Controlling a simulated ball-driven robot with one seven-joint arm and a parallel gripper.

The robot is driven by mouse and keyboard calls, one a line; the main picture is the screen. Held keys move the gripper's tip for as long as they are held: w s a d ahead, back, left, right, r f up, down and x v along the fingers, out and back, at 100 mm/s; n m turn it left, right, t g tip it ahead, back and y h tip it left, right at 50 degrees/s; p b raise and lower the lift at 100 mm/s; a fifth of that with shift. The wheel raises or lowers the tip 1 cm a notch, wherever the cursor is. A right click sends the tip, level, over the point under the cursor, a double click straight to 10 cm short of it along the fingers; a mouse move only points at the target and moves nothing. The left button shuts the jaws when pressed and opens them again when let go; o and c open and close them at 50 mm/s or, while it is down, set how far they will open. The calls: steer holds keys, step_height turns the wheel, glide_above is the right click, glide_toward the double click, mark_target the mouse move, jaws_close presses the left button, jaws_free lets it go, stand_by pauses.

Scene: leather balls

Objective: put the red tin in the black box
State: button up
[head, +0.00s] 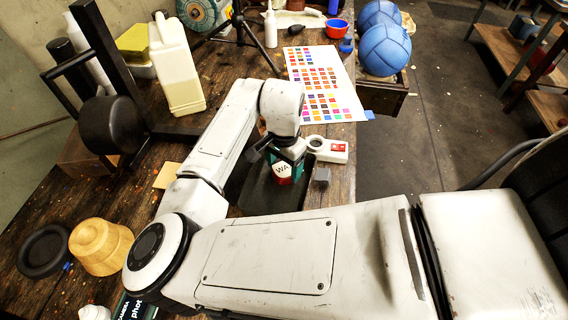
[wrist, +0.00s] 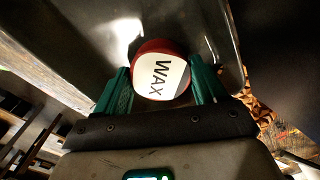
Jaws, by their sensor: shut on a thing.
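The red tin (head: 283,174) has a white label, and its lettering reads WAX in the wrist view (wrist: 160,77). My gripper (head: 287,160) is shut on it, with one green finger on each side of the tin in the wrist view. The black box (head: 258,194) lies around and below the tin in the head view, partly hidden by my arm. Its dark surface shows behind the tin in the wrist view (wrist: 205,30). I cannot tell whether the tin touches the floor of the box.
A white and red object (head: 335,149) and a small grey block (head: 322,176) lie right of the box. A colour chart (head: 325,85) lies beyond. A cream jug (head: 177,75) and a black stand (head: 110,120) are at the left. Blue balls (head: 386,48) sit at the far right.

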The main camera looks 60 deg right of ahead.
mark_target(284, 168)
steer(key=o, duration=1.1)
steer(key=shift+f, duration=0.1)
step_height(284, 168, up, 12)
steer(key=shift+r+b, duration=0.15)
steer(key=shift+b, duration=0.15)
